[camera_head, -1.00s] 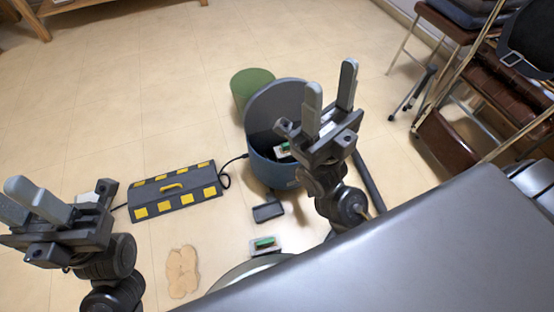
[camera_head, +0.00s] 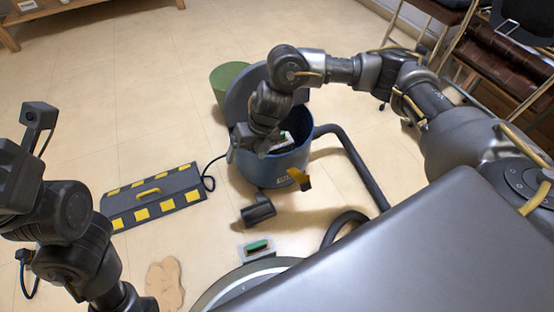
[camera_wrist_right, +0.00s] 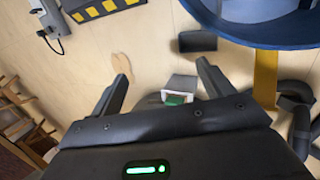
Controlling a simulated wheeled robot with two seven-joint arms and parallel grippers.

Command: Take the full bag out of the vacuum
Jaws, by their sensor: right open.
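The vacuum is a blue round canister (camera_head: 285,170) with its grey lid (camera_head: 245,95) standing open. Inside, a white piece with a green part (camera_head: 283,142), possibly the bag, is partly hidden by my right arm. My right gripper (camera_head: 243,143) is at the canister's opening, its fingertips hidden in the head view. In the right wrist view, its fingers (camera_wrist_right: 163,68) are spread and empty, and the blue rim (camera_wrist_right: 265,38) is at upper right. A similar white and green piece (camera_head: 258,248) lies on the floor.
A dark block (camera_head: 258,211) and a tan flat pad (camera_head: 165,282) are on the floor. A hose (camera_head: 355,165) runs right; a green cylinder (camera_head: 227,85) stands behind. A yellow strip (camera_head: 300,178) is at the canister's front.

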